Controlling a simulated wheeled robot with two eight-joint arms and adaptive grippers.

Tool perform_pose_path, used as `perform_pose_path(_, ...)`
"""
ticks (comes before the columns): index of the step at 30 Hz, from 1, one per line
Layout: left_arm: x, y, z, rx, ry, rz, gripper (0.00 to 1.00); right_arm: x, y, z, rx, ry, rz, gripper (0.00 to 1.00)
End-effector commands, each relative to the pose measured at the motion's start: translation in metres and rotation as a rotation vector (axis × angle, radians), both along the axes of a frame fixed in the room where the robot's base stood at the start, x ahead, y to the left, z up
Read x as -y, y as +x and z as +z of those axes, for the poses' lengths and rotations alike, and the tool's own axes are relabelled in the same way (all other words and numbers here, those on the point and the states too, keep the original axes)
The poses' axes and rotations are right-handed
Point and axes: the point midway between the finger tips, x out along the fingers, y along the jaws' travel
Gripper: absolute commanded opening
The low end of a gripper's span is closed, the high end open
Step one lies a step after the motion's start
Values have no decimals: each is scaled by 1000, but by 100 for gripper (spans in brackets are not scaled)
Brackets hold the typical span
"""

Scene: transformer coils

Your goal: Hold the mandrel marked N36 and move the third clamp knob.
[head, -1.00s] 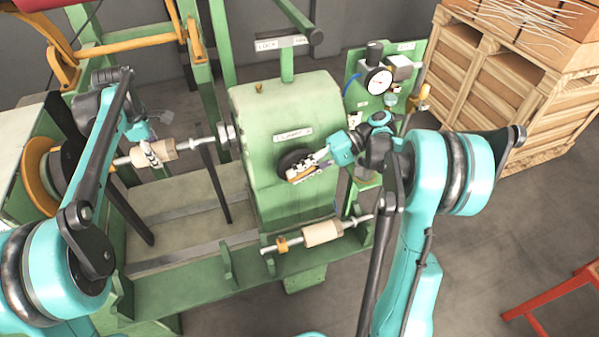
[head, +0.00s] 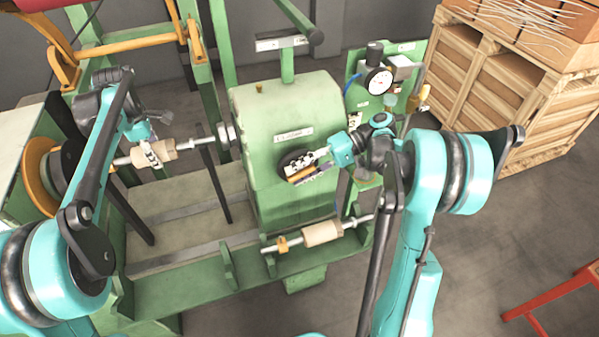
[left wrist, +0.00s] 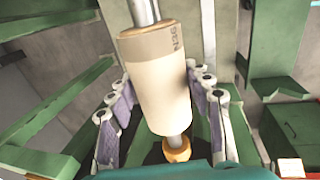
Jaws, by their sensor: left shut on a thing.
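The pale mandrel marked N36 (left wrist: 155,85) sits on a metal shaft in the left wrist view, its mark near the upper end. In the head view this mandrel (head: 168,149) is level on the machine's left side. My left gripper (head: 150,154) is shut on it, one finger on each side. My right gripper (head: 303,167) is at the dark round clamp knob (head: 287,158) on the front of the green housing, with an orange bar at its fingers. The fingers cover part of the knob; whether they grip it is not clear.
A second pale mandrel (head: 321,233) lies on a rod along the machine's front. A dial gauge (head: 378,80) stands on a green panel behind my right arm. Wooden crates (head: 520,90) are at the right back, a red stand (head: 560,300) at the lower right.

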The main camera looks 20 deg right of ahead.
Motion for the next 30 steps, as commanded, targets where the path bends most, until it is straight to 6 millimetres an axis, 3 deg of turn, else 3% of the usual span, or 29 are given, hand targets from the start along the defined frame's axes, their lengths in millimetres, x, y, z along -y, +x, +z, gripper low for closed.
perform_pose_path(7,0,0,0,1,0,0,0,0,0,38,1,3,0,36)
perform_pose_path(8,0,0,0,1,0,0,0,0,0,45,1,4,0,40)
perform_pose_path(12,0,1,0,2,0,0,0,0,0,74,1,6,0,76)
perform_pose_path(13,0,1,0,2,0,0,0,0,-1,78,1,6,1,77)
perform_pose_path(15,0,1,0,2,0,0,0,0,0,88,0,6,2,71)
perform_pose_path(19,0,1,0,2,-1,-1,0,-1,0,99,0,6,3,70)
perform_pose_path(30,0,0,0,1,0,-1,0,-1,0,101,0,5,3,65)
